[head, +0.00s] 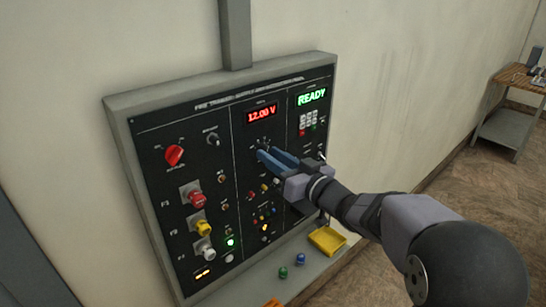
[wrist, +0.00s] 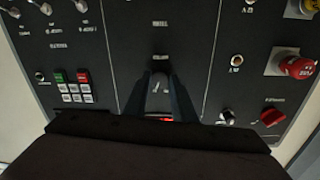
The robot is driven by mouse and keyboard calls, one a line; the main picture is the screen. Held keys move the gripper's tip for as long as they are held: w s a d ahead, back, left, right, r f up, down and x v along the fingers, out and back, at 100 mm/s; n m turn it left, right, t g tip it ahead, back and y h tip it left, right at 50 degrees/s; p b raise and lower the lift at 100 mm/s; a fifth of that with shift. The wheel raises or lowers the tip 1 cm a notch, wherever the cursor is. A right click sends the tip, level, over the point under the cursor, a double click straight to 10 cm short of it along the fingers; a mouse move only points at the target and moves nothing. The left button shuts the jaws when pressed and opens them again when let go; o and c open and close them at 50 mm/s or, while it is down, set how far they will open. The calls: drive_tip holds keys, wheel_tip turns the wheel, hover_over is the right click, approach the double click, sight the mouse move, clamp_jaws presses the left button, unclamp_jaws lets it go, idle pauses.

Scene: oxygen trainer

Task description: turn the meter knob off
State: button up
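The meter display (head: 262,115) is lit and reads 12.00 V in red, at the top of the panel's middle section. The meter knob below it is small and mostly hidden by my gripper in the head view, so its pointing direction cannot be read. My gripper (head: 268,157) has its two blue fingers reaching to the panel just below the display. In the wrist view my gripper (wrist: 162,76) shows a gap between its dark fingertips, with grey panel parts and a red glow between them. Whether the fingers touch the knob cannot be told.
The panel (head: 120,103) also carries a red rotary switch (head: 175,155), a red mushroom button (head: 197,200), a keypad (head: 309,120) and a green READY display (head: 312,97). A yellow tray (head: 327,240) and green and blue pieces lie on the ledge below. A wooden-topped cart stands at far right.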

drive_tip(key=shift+f+n+b, duration=0.1)
drive_tip(key=shift+n+b, duration=0.2)
drive_tip(key=shift+b, duration=0.1)
drive_tip(key=shift+w+d+n+y+b, duration=0.1)
drive_tip(key=shift+n+y+b, duration=0.15)
drive_tip(key=shift+n+b, duration=3.5)
drive_tip(key=shift+n+y+b, duration=0.25)
drive_tip(key=shift+n+b, duration=3.05)
drive_tip(key=shift+n, duration=0.85)
drive_tip(key=o, duration=1.1)
drive_tip(key=shift+c, duration=0.2)
drive_tip(key=shift+d, duration=0.1)
